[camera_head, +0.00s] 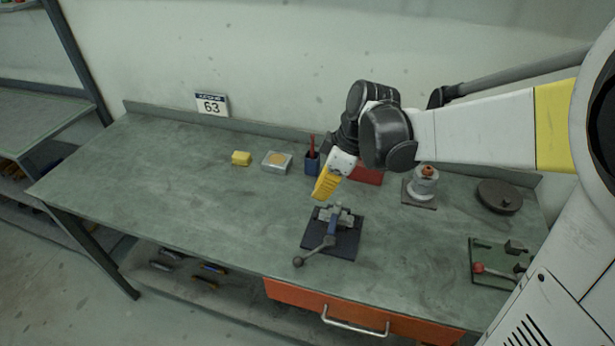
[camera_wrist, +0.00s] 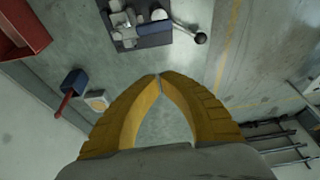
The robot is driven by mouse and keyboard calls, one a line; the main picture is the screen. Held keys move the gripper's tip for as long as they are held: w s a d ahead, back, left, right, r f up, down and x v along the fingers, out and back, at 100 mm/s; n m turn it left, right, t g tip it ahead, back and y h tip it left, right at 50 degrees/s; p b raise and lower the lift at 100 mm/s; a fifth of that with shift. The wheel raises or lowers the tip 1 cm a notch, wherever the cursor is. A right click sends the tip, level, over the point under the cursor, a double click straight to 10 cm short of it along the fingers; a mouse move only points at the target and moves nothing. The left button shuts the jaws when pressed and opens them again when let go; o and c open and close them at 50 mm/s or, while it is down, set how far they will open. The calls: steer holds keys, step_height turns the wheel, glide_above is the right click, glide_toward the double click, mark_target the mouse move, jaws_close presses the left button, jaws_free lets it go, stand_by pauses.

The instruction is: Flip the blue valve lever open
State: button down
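The valve (camera_head: 338,216) is a grey body on a dark plate on the green bench, near the front edge. Its blue lever (camera_head: 332,228) has a grey rod and a ball end (camera_head: 298,262) that points toward the front left. In the wrist view the blue lever (camera_wrist: 154,28) and its ball (camera_wrist: 201,38) are at the top. My gripper (camera_head: 318,196) has yellow fingers and hangs just behind and above the valve, apart from the lever. In the wrist view the fingertips of my gripper (camera_wrist: 159,76) meet, with nothing seen between them.
To the right are a white fixture (camera_head: 424,182), a dark disc (camera_head: 498,197) and a green plate with a red-knobbed lever (camera_head: 478,268). The bench's left is clear.

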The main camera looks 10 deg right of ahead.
mark_target(335, 217)
steer(key=shift+f, duration=0.1)
steer(key=b+x, duration=0.4)
steer(key=x, duration=0.6)
steer(key=shift+f, duration=0.3)
steer(key=d, duration=0.1)
steer(key=s+d, duration=0.1)
steer(key=d, duration=0.1)
steer(key=shift+s+d+r+b, duration=0.1)
steer(key=shift+s+r+b, duration=0.25)
steer(key=shift+b, duration=0.05)
steer(key=shift+s+d, duration=0.1)
steer(key=shift+d, duration=0.1)
steer(key=shift+s+d+n, duration=0.1)
steer(key=shift+n, duration=0.2)
